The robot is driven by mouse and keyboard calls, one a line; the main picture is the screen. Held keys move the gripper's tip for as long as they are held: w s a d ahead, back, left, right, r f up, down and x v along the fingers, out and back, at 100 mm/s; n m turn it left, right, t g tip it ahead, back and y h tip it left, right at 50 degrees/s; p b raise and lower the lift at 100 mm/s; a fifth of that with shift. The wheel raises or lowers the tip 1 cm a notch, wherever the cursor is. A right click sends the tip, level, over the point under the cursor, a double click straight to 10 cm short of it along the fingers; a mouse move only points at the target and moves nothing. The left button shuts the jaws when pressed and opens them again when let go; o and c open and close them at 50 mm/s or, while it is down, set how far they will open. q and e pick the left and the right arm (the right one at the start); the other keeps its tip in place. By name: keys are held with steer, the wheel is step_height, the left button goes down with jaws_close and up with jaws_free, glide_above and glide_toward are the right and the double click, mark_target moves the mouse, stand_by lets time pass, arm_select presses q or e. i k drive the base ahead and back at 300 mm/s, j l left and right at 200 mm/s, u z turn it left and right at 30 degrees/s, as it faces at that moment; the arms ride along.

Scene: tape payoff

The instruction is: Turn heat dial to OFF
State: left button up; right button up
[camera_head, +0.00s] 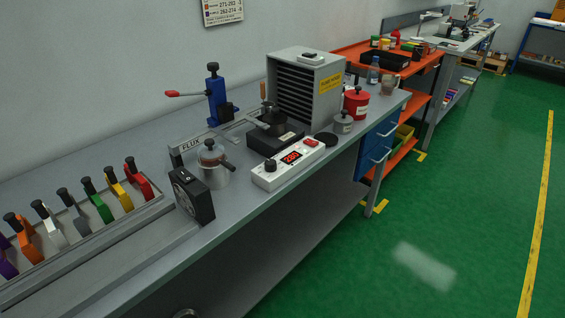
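A white control box (288,164) sits near the front edge of the grey workbench (262,204). Its red display (291,157) is lit with digits too small to read surely. A dark round knob (270,166), which looks like the heat dial, is on the left end of the box top. Its pointer setting and any OFF mark are too small to read. A red switch (312,142) is on the right end. Neither of my grippers can be made out in this view.
Behind the box is a dark pot on a black base (275,138). To its left are a metal flux pot (214,168) and a black box (193,196). A grey can (343,123) and red pot (356,103) stand to the right. The green floor in front is clear.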

mark_target(270, 164)
steer(key=i+l, duration=0.6)
steer(key=i+l+u, duration=0.15)
steer(key=u, duration=0.3)
steer(key=i+l+u, duration=0.1)
steer(key=l+u, duration=0.3)
